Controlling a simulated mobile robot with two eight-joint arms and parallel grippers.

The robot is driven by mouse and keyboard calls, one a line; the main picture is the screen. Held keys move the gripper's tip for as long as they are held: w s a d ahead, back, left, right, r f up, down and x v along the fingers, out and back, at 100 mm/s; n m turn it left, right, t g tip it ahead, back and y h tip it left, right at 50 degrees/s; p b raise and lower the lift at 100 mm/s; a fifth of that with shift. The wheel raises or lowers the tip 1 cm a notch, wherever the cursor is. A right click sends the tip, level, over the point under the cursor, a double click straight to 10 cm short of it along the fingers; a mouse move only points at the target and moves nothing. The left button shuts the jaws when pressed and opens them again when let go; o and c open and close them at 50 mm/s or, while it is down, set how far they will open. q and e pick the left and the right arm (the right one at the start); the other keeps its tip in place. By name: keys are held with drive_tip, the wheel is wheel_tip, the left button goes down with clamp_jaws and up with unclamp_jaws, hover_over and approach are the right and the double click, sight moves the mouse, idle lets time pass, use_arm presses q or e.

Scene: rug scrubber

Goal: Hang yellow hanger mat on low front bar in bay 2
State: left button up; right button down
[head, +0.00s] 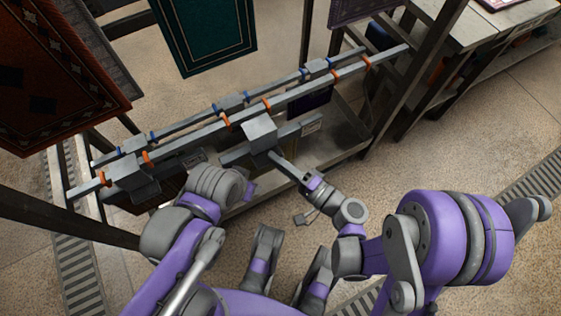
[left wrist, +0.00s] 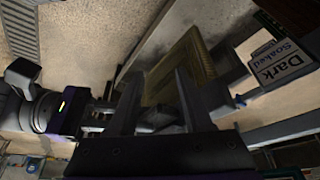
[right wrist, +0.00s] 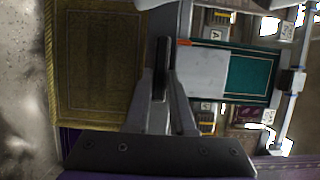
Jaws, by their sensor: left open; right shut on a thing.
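The yellow mat (right wrist: 98,65) hangs flat beside my right gripper in the right wrist view. It also shows in the left wrist view (left wrist: 182,68), beyond the left fingers. My right gripper (head: 307,183) is shut on the grey handle of the hanger (head: 260,136), whose block and crosspiece are at the rack's low front bar (head: 218,126). I cannot tell whether the hanger touches the bar. My left gripper (left wrist: 157,97) is open and empty, left of the right gripper and in front of the rack.
Orange rings (head: 266,104) mark the front bar; a rear bar with blue rings (head: 213,108) runs behind it. A grey clamp (head: 127,172) sits at the left end. A green mat (head: 210,38) and a dark red mat (head: 55,65) hang above. A "Dark Soaked" sign (left wrist: 281,62) is near the left gripper.

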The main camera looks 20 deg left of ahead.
drive_tip(key=shift+w+a+r+p, duration=0.2)
drive_tip(key=shift+w+a+p, duration=0.3)
drive_tip(key=shift+a, duration=0.1)
drive_tip(key=shift+w+a+f, duration=0.1)
drive_tip(key=shift+w+a, duration=0.1)
drive_tip(key=shift+a, duration=0.05)
drive_tip(key=shift+w+a+p, duration=0.9)
drive_tip(key=shift+w+a, duration=0.8)
drive_tip(key=shift+a, duration=0.25)
drive_tip(key=shift+w+a+f+b, duration=0.15)
drive_tip(key=shift+f+b, duration=1.35)
drive_tip(key=shift+f, duration=0.05)
